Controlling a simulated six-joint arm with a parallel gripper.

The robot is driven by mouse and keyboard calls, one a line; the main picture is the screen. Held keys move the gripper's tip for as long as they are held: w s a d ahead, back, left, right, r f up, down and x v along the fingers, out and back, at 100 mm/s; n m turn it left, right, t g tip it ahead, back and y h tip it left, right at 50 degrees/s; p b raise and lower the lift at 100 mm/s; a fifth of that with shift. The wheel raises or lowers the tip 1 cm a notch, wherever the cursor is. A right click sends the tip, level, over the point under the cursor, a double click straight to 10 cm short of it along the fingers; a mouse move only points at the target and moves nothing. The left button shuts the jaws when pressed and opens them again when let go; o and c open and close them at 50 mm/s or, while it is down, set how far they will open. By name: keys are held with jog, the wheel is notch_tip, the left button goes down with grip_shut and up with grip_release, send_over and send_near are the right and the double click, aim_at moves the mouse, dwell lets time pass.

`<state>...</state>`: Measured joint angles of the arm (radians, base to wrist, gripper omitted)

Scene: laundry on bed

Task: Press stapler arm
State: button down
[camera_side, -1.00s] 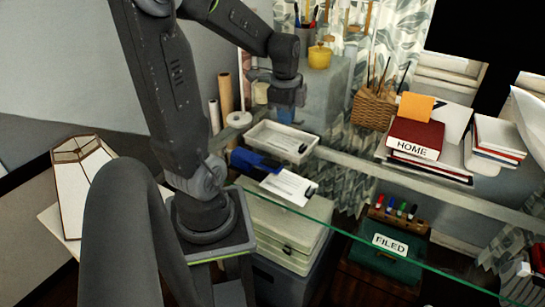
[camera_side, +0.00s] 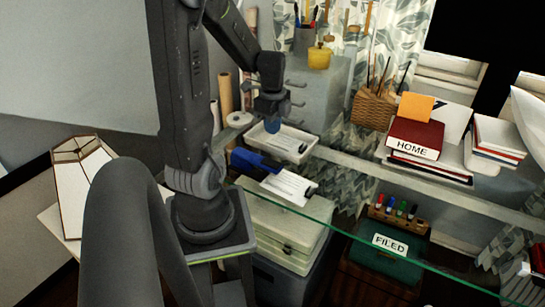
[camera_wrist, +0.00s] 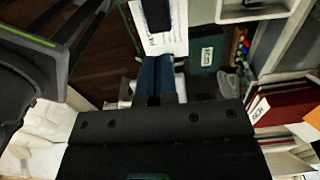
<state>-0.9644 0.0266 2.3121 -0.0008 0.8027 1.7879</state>
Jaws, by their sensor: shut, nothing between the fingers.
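The blue stapler (camera_side: 247,161) lies on the glass desk in the side view, beside a sheet of printed paper (camera_side: 288,187) with a black clip at its right end. In the wrist view the paper (camera_wrist: 176,42) shows ahead of my fingers, with a dark shape over it that may be the stapler (camera_wrist: 157,14). My gripper (camera_side: 272,128) points down, with its blue fingers shut and empty. It appears above the white tray in the side view, apart from the stapler. The fingers (camera_wrist: 158,62) also show close together in the wrist view.
The white tray (camera_side: 258,138) holds paper behind the stapler. A tape roll (camera_side: 240,119) and upright rolls stand to its left. A wicker basket (camera_side: 372,108) and red HOME book (camera_side: 415,138) are at right. A green FILED box (camera_side: 392,250) sits below the glass.

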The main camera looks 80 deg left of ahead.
aim_at(274, 164)
notch_tip(274, 164, down, 11)
jog(key=shift+r, duration=0.1)
dwell(0.6)
jog(key=shift+w+d+f+g+y, duration=0.15)
jog(key=shift+f+g+y, duration=0.25)
jog(key=shift+f, duration=0.25)
jog(key=shift+d+f, duration=0.1)
jog(key=shift+f, duration=0.45)
notch_tip(274, 164, up, 14)
jog(key=w+d, duration=0.1)
jog(key=shift+r, duration=0.2)
jog(key=shift+w, duration=0.1)
